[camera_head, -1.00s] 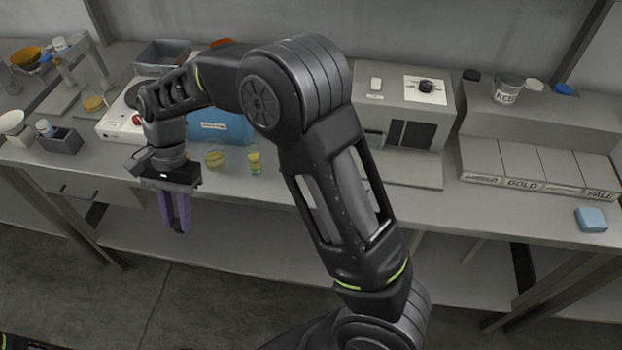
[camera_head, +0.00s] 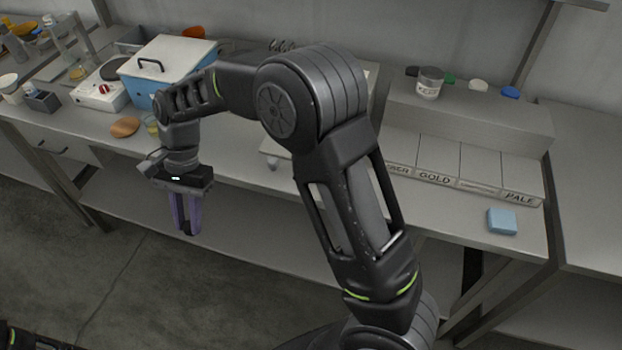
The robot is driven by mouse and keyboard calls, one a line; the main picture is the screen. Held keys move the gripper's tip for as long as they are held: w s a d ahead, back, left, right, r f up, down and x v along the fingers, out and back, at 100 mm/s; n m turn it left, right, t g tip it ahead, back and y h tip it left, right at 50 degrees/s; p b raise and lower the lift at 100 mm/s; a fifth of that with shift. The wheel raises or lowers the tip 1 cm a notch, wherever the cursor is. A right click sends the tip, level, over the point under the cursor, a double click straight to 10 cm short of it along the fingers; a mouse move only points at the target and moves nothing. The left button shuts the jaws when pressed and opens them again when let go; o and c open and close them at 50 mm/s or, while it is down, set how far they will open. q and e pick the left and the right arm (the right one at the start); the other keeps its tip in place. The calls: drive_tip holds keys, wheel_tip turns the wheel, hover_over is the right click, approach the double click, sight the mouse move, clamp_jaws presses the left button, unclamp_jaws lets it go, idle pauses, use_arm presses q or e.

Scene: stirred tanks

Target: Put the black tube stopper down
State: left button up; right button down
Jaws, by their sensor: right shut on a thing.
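My right gripper (camera_head: 187,228) has purple fingers pointing down and is in front of the bench's front edge, seemingly over the floor side. Its fingers are close together, shut on a small dark thing at the tips, probably the black tube stopper; it is mostly hidden by the fingers. My left gripper is not in view.
The grey bench (camera_head: 235,195) has clear top near its front edge. On it stand a blue box with a white lid (camera_head: 165,58), a hotplate (camera_head: 100,93), a brown disc (camera_head: 125,127) and a light-blue block (camera_head: 502,221).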

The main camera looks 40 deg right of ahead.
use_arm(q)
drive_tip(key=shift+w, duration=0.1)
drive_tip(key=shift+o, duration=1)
use_arm(e)
drive_tip(key=shift+w, duration=0.1)
use_arm(q)
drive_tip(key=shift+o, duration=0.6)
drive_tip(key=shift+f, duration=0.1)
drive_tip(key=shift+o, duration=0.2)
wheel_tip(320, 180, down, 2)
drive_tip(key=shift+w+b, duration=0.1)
drive_tip(key=shift+b, duration=1.05)
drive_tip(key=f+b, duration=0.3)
drive_tip(key=b, duration=0.1)
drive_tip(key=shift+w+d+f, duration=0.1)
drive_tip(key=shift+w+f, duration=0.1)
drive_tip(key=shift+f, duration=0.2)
use_arm(e)
drive_tip(key=d+r+m+t+h, duration=0.1)
drive_tip(key=d+r+m+t, duration=0.2)
drive_tip(key=d+m, duration=0.7)
drive_tip(key=d+r+m+t+h, duration=0.1)
drive_tip(key=d+r+m+t, duration=0.2)
drive_tip(key=d+m, duration=0.8)
drive_tip(key=d+t, duration=0.1)
drive_tip(key=d, duration=0.8)
drive_tip(key=shift+r+m, duration=0.15)
drive_tip(key=shift+m, duration=0.15)
drive_tip(key=shift+d, duration=0.1)
